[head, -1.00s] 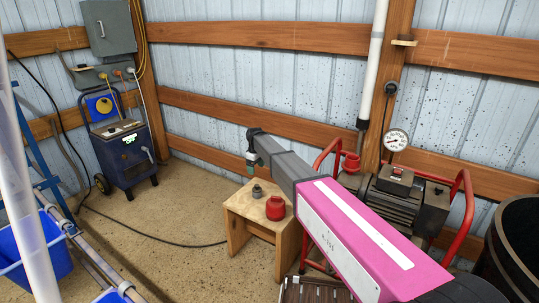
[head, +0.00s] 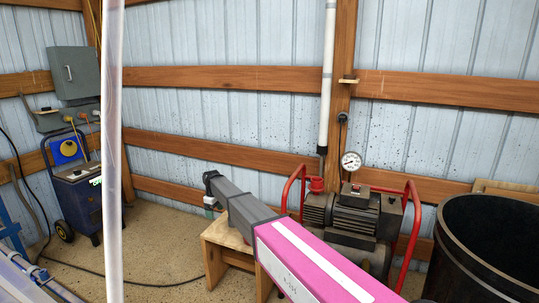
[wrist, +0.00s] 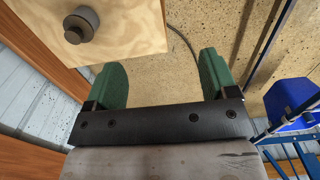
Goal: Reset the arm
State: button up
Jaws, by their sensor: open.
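My arm, grey and pink, reaches out over the lower middle of the head view. My gripper (head: 209,206) is at its far end, above the wooden stool (head: 222,240), mostly hidden behind my wrist. In the wrist view my gripper (wrist: 162,78) shows two green fingers spread wide apart, with only bare floor between them. The stool top (wrist: 130,25) is at the upper left there, with a round grey metal piece (wrist: 82,24) on it, apart from the fingers.
A pump with red rails (head: 345,215) stands right of the stool, with a gauge (head: 351,161) above it. A dark barrel (head: 490,245) is at the far right. A blue wheeled machine (head: 85,195) stands at left. A blue bin (wrist: 292,103) shows in the wrist view.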

jog(key=s+d+f+m, duration=0.1)
jog(key=s+d+m, duration=0.3)
jog(key=s+d, duration=0.6)
jog(key=s+d+f+m, duration=0.1)
jog(key=s+d+m, duration=0.4)
jog(key=d, duration=1.5)
jog(key=s+d+f+m, duration=0.2)
jog(key=s+d+m, duration=0.2)
jog(key=s+d, duration=1.1)
jog(key=shift+s+d, duration=0.4)
